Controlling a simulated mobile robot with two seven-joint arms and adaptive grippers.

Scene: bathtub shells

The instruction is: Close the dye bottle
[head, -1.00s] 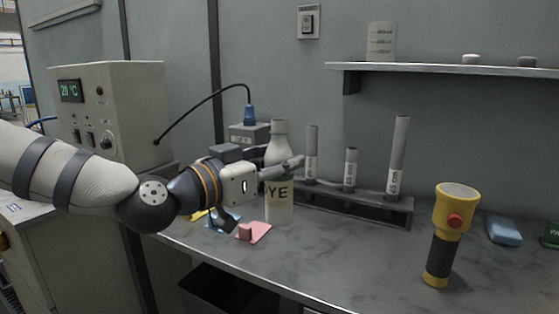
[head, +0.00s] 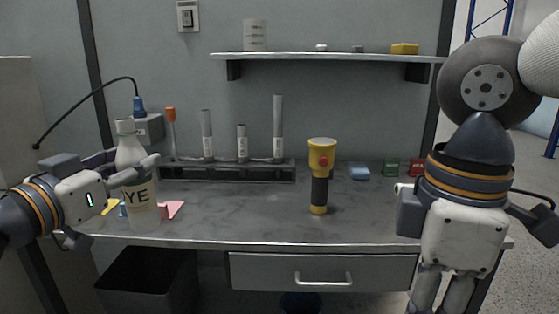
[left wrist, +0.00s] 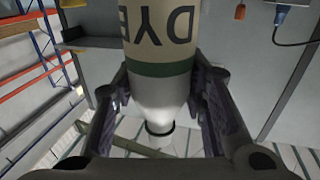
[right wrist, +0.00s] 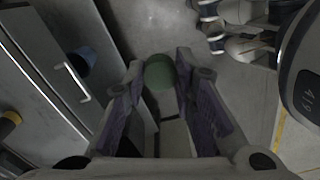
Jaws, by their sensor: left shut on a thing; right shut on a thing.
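The dye bottle (head: 141,200) is pale with a "DYE" label and a narrow grey-white neck, upright at the left of the bench. My left gripper (head: 131,164) is shut around its upper body; the left wrist view shows the bottle (left wrist: 158,45) between both fingers, with a dark ring at the neck's end. I cannot tell if its base touches the bench. My right gripper (head: 440,296) points down at the right, in front of the bench and far from the bottle. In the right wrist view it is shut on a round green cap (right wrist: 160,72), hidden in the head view.
A tube rack (head: 225,173) stands behind, right of the bottle. A shelf (head: 330,57) hangs above. A drawer (head: 275,272) and black bin (head: 150,283) are below. The bench's middle front is clear.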

